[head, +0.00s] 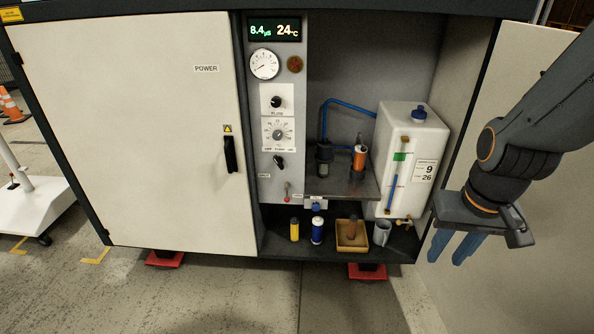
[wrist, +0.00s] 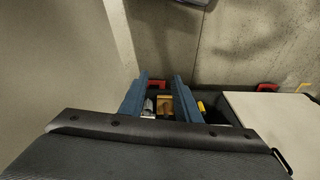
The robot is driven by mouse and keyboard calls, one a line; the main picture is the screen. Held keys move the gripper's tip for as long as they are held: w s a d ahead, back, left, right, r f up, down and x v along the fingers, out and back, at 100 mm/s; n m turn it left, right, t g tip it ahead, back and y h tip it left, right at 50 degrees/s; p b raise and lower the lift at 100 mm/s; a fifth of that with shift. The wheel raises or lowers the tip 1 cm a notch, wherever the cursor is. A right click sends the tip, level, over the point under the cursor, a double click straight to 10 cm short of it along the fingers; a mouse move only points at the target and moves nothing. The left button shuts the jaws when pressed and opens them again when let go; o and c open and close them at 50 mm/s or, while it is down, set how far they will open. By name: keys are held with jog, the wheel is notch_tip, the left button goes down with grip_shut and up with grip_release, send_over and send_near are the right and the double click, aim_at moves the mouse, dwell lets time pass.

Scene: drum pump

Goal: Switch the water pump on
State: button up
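The control panel (head: 276,190) stands left of the open bay. A black switch knob (head: 279,162) sits low on it, under small lettering that seems to read OFF, PUMP, ON; its setting is too small to tell. Above it are a round dial (head: 279,134) and a black knob (head: 276,102). In the bay, a dark fitting (head: 324,154) with a blue hose stands on a metal shelf; I cannot tell if it is the pump. My gripper (head: 446,257) is open and empty, pointing down in front of the right door, well right of the panel. Its fingers (wrist: 158,80) show apart in the wrist view.
A white tank (head: 410,155) stands in the bay's right side. Bottles (head: 316,231), a tan tray (head: 351,236) and a grey mug (head: 381,233) line the lower shelf. The right door (head: 525,195) is open; the left POWER door (head: 130,130) is shut. Floor in front is clear.

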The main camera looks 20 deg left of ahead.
aim_at(279, 165)
jog(key=w+a+f+n+t+y+b, duration=0.1)
jog(key=w+a+f+n+t+b, duration=0.2)
jog(key=w+a+b, duration=0.55)
jog(key=w+a+f+n+t+y+b, duration=0.1)
jog(key=w+a+f+t+b, duration=0.35)
jog(key=w, duration=0.65)
jog(key=w+a+f+n+t+y+b, duration=0.15)
jog(key=w+a+f+b, duration=0.3)
jog(key=w+a, duration=0.5)
jog(key=w+a+f+n+t+y+b, duration=0.25)
jog(key=a+t+b, duration=0.25)
jog(key=a+b, duration=0.55)
jog(key=w+a+f+n+t+y+b, duration=0.3)
jog(key=a+b, duration=0.4)
jog(key=a, duration=0.6)
jog(key=shift+m+t, duration=0.4)
jog(key=shift+t, duration=0.2)
jog(key=b+x, duration=0.1)
jog(key=x, duration=0.1)
jog(key=b+x, duration=0.1)
jog(key=x, duration=0.2)
jog(key=b+x, duration=0.1)
jog(key=x, duration=0.1)
jog(key=shift+w+f, duration=0.3)
jog(key=shift+w, duration=0.05)
jog(key=shift+c, duration=0.2)
grip_shut()
